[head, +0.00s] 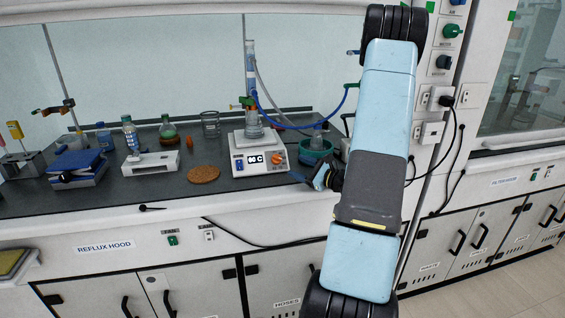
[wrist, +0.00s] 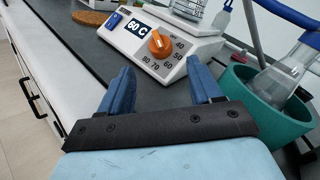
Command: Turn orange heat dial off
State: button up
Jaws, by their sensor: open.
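The orange heat dial (wrist: 160,44) sits on the front panel of the white hotplate (wrist: 130,44), with printed numbers from 40 to 80 around it. A display beside it reads "60 C". In the head view the dial (head: 276,158) is a small orange spot on the hotplate (head: 243,168) inside the reflux hood. My gripper (wrist: 162,84) is open and empty, its two blue fingers spread apart and pointing at the hotplate's front. The dial lies ahead of the gap between the fingertips, and I see no contact. In the head view my gripper (head: 308,177) is just right of the hotplate.
A green tub (wrist: 262,105) holding a flask stands close right of my gripper. A cork mat (head: 203,174) lies left of the hotplate. A glass column (head: 251,75) with blue tubing rises above it. The hood's front edge runs below.

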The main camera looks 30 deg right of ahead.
aim_at(277, 159)
jog(key=x, duration=0.8)
jog(key=c, duration=1)
jog(key=shift+c, duration=0.2)
